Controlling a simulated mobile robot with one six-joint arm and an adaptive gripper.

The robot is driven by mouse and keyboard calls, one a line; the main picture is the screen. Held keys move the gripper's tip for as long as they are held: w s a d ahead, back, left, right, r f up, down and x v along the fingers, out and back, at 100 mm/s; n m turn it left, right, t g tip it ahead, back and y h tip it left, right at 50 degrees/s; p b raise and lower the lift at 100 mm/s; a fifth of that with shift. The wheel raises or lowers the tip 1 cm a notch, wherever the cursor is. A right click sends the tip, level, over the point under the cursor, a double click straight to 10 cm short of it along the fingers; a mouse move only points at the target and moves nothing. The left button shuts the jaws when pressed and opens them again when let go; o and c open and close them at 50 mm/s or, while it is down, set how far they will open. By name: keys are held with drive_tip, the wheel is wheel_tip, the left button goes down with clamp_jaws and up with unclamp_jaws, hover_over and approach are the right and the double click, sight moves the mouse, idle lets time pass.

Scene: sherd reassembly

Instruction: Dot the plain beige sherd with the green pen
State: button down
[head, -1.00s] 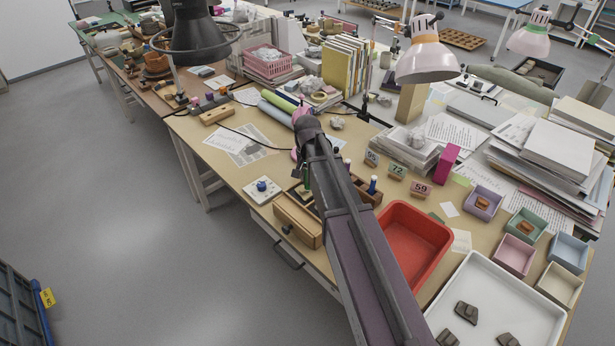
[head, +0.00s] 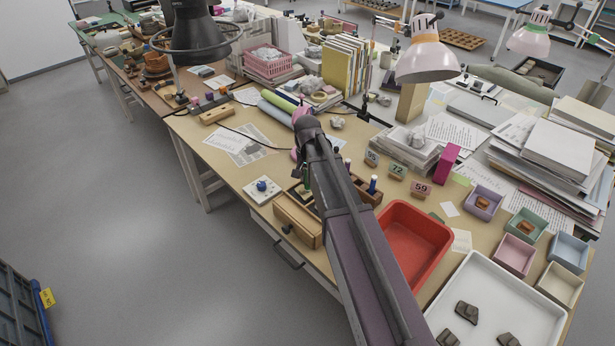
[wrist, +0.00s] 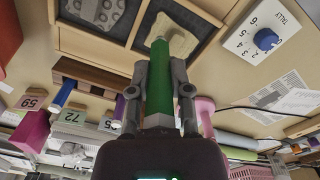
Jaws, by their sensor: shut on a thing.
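My gripper (wrist: 160,95) is shut on the green pen (wrist: 160,75), which points away from the wrist. In the head view the pen (head: 306,178) is mostly hidden by my arm. The plain beige sherd (wrist: 181,43) lies in a dark-lined compartment in the wrist view. The pen's pale tip overlaps the sherd's near side; I cannot tell whether they touch. A grey sherd with dots (wrist: 97,11) lies in the neighbouring compartment.
A white tally board with a blue knob (wrist: 266,40) stands beside the compartments. A wooden drawer box (head: 297,218) is at the table edge. A red tray (head: 440,232) and a white tray with dark sherds (head: 525,300) lie to the right. Number cards (head: 421,189) stand behind.

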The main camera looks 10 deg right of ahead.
drive_tip(key=shift+f+b, duration=0.6)
drive_tip(key=shift+b, duration=0.05)
idle(2.0)
drive_tip(key=shift+r, duration=0.15)
drive_tip(key=shift+r+p, duration=3.35)
drive_tip(key=shift+p, duration=0.2)
drive_tip(key=shift+d, duration=0.15)
